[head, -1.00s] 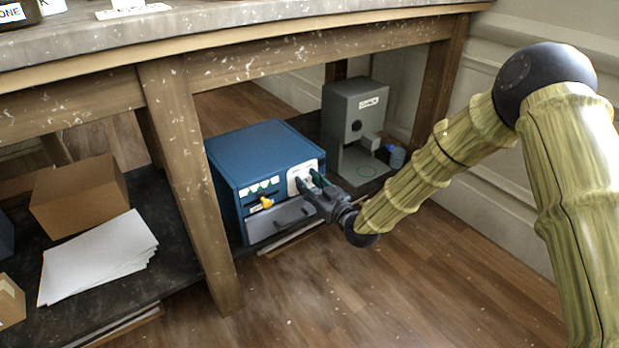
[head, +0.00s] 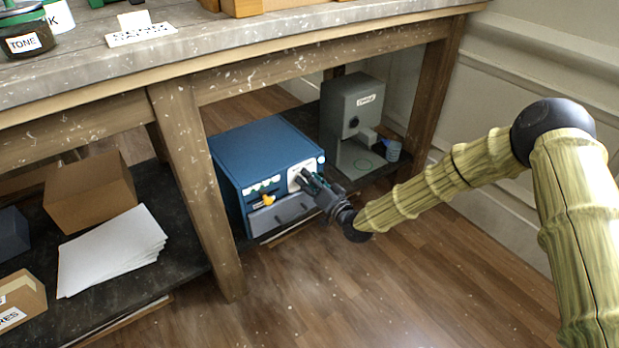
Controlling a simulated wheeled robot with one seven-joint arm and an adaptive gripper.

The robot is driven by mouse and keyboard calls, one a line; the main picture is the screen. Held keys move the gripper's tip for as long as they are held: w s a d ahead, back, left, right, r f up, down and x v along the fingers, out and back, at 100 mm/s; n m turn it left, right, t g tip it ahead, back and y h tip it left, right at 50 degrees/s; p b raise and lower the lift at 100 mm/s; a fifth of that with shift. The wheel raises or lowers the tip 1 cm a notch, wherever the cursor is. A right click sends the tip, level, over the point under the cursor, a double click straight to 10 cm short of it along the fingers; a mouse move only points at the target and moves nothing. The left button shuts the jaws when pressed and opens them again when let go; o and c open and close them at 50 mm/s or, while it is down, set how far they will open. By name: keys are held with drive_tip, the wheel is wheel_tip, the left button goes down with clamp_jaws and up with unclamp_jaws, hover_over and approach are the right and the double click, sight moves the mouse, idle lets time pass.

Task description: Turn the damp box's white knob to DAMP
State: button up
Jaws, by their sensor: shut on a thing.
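The damp box is a blue box (head: 262,147) on the low shelf under the table. Its front carries a pale dial plate (head: 293,179) at the upper right, a yellow lever or knob (head: 268,199) at the left and a grey drawer-like panel (head: 282,214) below. My gripper (head: 308,180) is at the dial plate, its fingers shut on the white knob. The fingers hide the knob itself, and the dial's markings are too small to read.
A grey machine (head: 352,112) stands right of the box, with a small blue cup (head: 393,150) beside it. A table leg (head: 195,185) stands left of the box. A cardboard box (head: 90,192) and white paper (head: 110,250) lie on the left shelf. The floor in front is clear.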

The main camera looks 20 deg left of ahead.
drive_tip(key=shift+m, duration=0.6)
drive_tip(key=o, duration=1)
drive_tip(key=shift+o, duration=0.2)
drive_tip(key=shift+d, duration=0.1)
drive_tip(key=v, duration=1.2)
